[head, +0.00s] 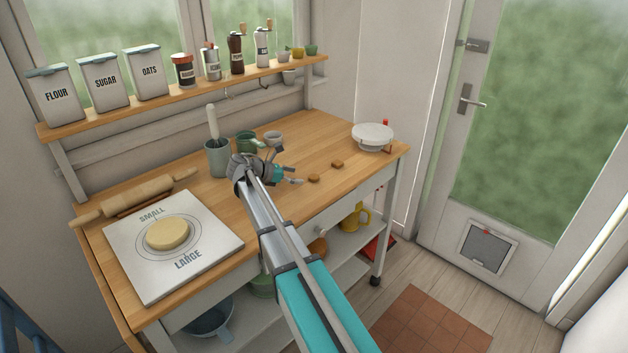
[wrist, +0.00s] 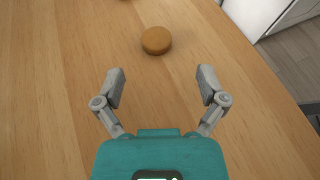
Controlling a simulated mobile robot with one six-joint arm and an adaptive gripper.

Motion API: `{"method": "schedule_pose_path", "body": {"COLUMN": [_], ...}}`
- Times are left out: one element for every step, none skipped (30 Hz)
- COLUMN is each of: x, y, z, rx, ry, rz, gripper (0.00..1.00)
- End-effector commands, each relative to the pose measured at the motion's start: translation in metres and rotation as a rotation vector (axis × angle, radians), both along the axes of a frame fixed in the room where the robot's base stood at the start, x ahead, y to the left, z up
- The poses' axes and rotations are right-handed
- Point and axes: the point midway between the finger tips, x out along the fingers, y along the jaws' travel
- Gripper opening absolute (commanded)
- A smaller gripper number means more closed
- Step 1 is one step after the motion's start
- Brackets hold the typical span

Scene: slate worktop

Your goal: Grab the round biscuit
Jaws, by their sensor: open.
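A round brown biscuit (wrist: 156,41) lies flat on the wooden worktop (wrist: 60,90), a little beyond my fingertips and near the middle between them in the wrist view. My gripper (wrist: 162,73) is open and empty, with its fingers spread wide and not touching the biscuit. In the head view my gripper (head: 292,166) is over the worktop, with the nearer small brown biscuit (head: 314,178) just to its right. A second small brown piece (head: 337,164) lies farther right. In the wrist view it is cut off by the top edge, so its shape is unclear.
A white round scale-like dish (head: 373,133) stands at the right end. Behind my gripper are a utensil pot (head: 218,158) and cups (head: 246,141). A board with dough (head: 167,234) and a rolling pin (head: 135,197) are left. The worktop's front edge is close on the right.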

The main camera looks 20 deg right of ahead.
Motion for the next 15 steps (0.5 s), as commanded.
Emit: {"method": "schedule_pose_path", "body": {"x": [0.0,0.0,0.0,0.0,0.0,0.0,0.0,0.0,0.0,0.0,0.001,0.001,0.001,0.002,0.002], "y": [0.0,0.0,0.0,0.0,-0.001,-0.002,-0.003,-0.004,-0.007,-0.01,-0.012,-0.016,-0.02,-0.023,-0.027], "z": [0.0,0.0,0.0,0.0,0.0,-0.001,-0.001,-0.002,-0.003,-0.004,-0.005,-0.007,-0.008,-0.01,-0.012], "rx": [0.0,0.0,0.0,0.0,0.0,0.0,0.0,0.0,0.0,0.0,0.0,0.0,0.0,0.0,0.0], "ry": [0.0,0.0,0.0,0.0,-0.001,-0.001,-0.001,0.0,0.0,0.0,0.0,0.0,0.0,0.0,-0.001], "rz": [0.0,0.0,-0.001,-0.001,-0.001,-0.001,-0.001,-0.002,-0.002,-0.003,-0.003,-0.004,-0.004,-0.004,-0.004], "gripper": [0.91,0.91,0.91,0.91,0.91,0.91,0.91,0.91,0.91,0.91,0.91,0.91,0.91,0.91,0.91]}}
